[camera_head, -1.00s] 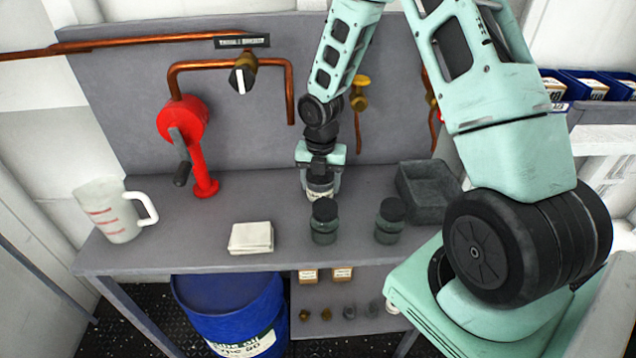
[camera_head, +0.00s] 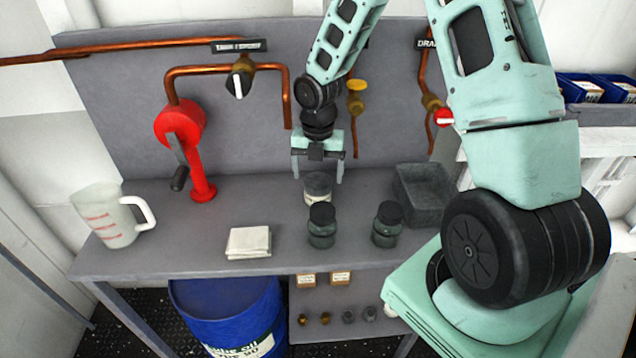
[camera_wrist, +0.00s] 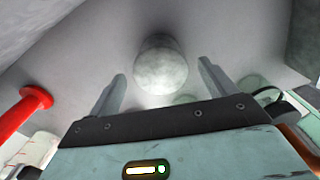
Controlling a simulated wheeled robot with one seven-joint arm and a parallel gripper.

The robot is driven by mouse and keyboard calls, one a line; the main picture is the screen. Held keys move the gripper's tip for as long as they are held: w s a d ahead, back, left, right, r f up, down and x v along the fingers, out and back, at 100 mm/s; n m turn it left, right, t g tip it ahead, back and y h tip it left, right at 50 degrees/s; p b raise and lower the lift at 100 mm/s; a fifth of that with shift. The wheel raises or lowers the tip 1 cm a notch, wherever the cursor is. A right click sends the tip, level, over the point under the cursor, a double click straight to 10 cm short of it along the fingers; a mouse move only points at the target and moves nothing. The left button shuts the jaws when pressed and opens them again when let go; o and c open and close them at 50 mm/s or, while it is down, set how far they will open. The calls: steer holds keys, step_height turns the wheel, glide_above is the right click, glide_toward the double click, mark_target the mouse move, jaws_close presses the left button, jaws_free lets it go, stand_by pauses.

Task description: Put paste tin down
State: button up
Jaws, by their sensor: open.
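The paste tin (camera_head: 318,186) stands upright on the grey bench, behind two dark jars, with a pale label and a light top. In the wrist view the tin (camera_wrist: 160,66) shows from above as a pale round lid beyond and between the fingers. My gripper (camera_head: 317,178) is open above the tin, its two fingers spread wide to either side. In the wrist view the gripper (camera_wrist: 163,84) has nothing between its fingertips that it touches. The near jar partly hides the tin's lower part in the head view.
Two dark jars (camera_head: 321,226) (camera_head: 386,224) stand just in front of the tin. A grey bin (camera_head: 424,194) is at right, a red hand pump (camera_head: 202,178) at left. A white cloth (camera_head: 248,242) and a measuring jug (camera_head: 112,216) are farther left. Copper pipes (camera_head: 288,100) hang behind.

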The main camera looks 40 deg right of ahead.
mark_target(318, 179)
step_height(318, 179, up, 7)
steer(key=shift+r, duration=0.1)
stand_by(0.7)
